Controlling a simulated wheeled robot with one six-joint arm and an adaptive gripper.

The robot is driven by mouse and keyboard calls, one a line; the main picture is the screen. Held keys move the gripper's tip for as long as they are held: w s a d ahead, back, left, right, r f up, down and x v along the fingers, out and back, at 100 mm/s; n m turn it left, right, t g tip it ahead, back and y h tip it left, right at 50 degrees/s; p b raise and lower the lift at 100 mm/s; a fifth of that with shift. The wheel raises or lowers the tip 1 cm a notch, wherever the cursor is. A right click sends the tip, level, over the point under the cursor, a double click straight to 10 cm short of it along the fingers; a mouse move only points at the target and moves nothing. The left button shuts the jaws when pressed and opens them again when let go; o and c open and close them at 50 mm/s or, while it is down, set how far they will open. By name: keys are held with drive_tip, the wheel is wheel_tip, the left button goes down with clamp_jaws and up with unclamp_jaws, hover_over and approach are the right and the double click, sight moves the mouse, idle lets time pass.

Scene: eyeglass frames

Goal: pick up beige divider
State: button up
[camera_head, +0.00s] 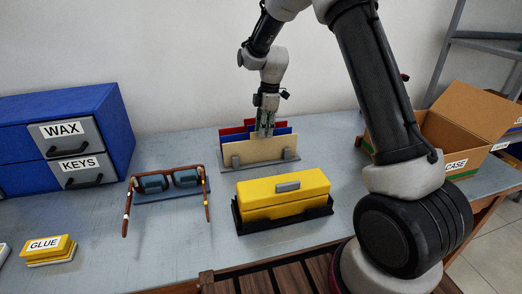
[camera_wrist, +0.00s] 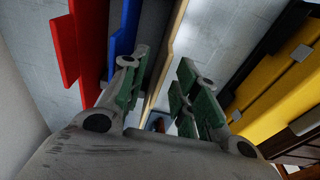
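The beige divider (camera_head: 250,150) stands upright at the front of a grey rack (camera_head: 270,162), with blue (camera_head: 284,131) and red (camera_head: 228,132) dividers behind it. My gripper (camera_head: 266,132) points down at the top of the rack. In the wrist view my gripper (camera_wrist: 160,78) is open, its green-padded fingers apart. The beige divider (camera_wrist: 167,55) shows edge-on as a thin strip between the fingers. The blue (camera_wrist: 125,30) and red (camera_wrist: 66,50) dividers lie left of it there. I cannot tell whether a finger touches the beige divider.
A yellow case (camera_head: 283,194) in a black tray (camera_head: 245,226) stands in front of the rack. Eyeglasses (camera_head: 155,183) lie to the left, near a blue drawer cabinet (camera_head: 40,107). An open cardboard box (camera_head: 465,125) is at right.

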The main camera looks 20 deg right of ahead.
hover_over(260, 161)
drive_tip(key=f, duration=0.6)
drive_tip(key=shift+w+f, duration=0.2)
drive_tip(key=shift+f, duration=0.05)
clamp_jaws()
